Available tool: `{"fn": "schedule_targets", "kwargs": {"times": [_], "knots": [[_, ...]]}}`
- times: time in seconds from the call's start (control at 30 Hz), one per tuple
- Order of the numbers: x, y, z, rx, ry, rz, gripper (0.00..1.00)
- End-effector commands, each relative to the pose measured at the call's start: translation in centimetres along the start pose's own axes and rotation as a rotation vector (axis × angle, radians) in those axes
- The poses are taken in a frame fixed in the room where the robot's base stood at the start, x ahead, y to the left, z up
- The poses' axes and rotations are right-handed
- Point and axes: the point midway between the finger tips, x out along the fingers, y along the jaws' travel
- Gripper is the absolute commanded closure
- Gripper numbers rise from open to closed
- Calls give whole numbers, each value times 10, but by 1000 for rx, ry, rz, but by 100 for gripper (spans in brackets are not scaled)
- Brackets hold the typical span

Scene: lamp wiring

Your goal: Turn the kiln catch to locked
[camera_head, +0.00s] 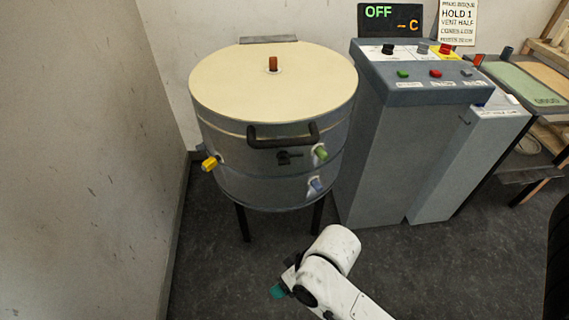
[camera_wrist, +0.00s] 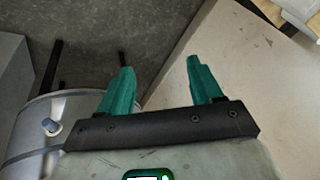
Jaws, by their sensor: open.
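The kiln (camera_head: 225,145) is a round metal drum with a closed cream lid (camera_head: 235,85), standing on dark legs. The kiln catch (camera_head: 288,157) is a small dark piece on the kiln's front, just below the black lid handle (camera_head: 284,137). Its exact setting is too small to tell. My gripper (camera_head: 277,291) is low in front of the kiln, apart from it, with only a teal fingertip showing. In the wrist view my gripper (camera_wrist: 158,80) has two teal fingers spread apart with nothing between them. Part of the kiln (camera_wrist: 40,118) shows at the left there; the catch is not visible.
Coloured plugs stick out of the kiln: yellow (camera_head: 210,163), green (camera_head: 320,152) and blue (camera_head: 315,185). A grey control cabinet (camera_head: 385,150) stands close on the kiln's right, its display (camera_head: 390,19) reading OFF. A wall (camera_head: 90,150) bounds the left. The floor (camera_head: 215,260) before the kiln is clear.

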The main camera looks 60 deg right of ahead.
Motion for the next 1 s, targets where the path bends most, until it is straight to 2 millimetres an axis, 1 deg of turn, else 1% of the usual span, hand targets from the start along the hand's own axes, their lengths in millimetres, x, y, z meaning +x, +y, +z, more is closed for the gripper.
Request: {"fn": "schedule_targets", "kwargs": {"times": [0.03, 0.07, 0.1, 0.17, 0.2, 0.27, 0.3, 0.37, 0.43, 0.5, 0.57, 0.6, 0.67, 0.7, 0.77, 0.8, 0.9, 0.97, 1.0], "knots": [[9, -12, -18, 89, 74, -80, 35], [13, -20, -28, 149, 118, -133, 35], [16, -30, -44, 233, 177, -205, 35], [19, -42, -66, 364, 257, -316, 35], [19, -48, -81, 457, 308, -390, 35], [16, -54, -103, 601, 380, -506, 35], [13, -56, -118, 700, 425, -585, 35], [7, -56, -138, 855, 488, -703, 35], [-3, -49, -161, 1040, 557, -844, 35], [-12, -36, -180, 1230, 622, -986, 35], [-20, -20, -193, 1397, 675, -1111, 35], [-25, -7, -200, 1508, 710, -1194, 35], [-31, 15, -207, 1674, 764, -1318, 35], [-33, 31, -210, 1784, 799, -1401, 35], [-36, 56, -210, 1943, 853, -1523, 35], [-36, 72, -208, 2039, 890, -1598, 35], [-34, 106, -198, 2242, 975, -1763, 35], [-31, 122, -191, 2332, 1018, -1838, 35], [-30, 129, -187, -2284, -1002, 1804, 35]]}}
